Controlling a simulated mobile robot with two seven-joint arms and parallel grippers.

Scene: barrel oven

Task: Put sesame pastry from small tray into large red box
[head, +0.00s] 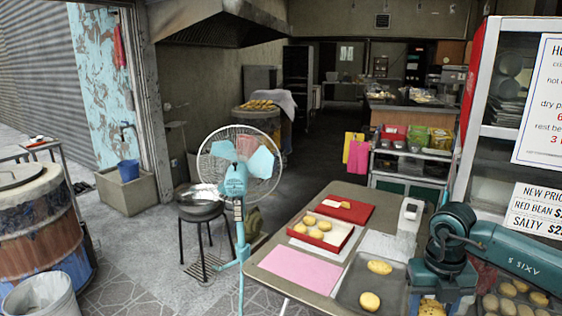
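A grey metal tray (350,291) lies at the front of the table with two sesame pastries, one at its back (380,267) and one nearer me (369,301). A red box (344,245) with a pale lining stands further back on the table and holds several pastries (318,234). My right gripper (440,297) comes in from the right and points down just right of the grey tray. Another pastry (431,307) shows beneath it, partly hidden. I cannot tell if its fingers are open or shut. My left gripper is not in view.
A flat red piece (361,213) lies behind the box. A pink sheet (294,270) and a white device (411,214) are also on the table. More pastries (508,290) lie at the lower right, by the glass cabinet. A teal fan (237,185) stands left of the table.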

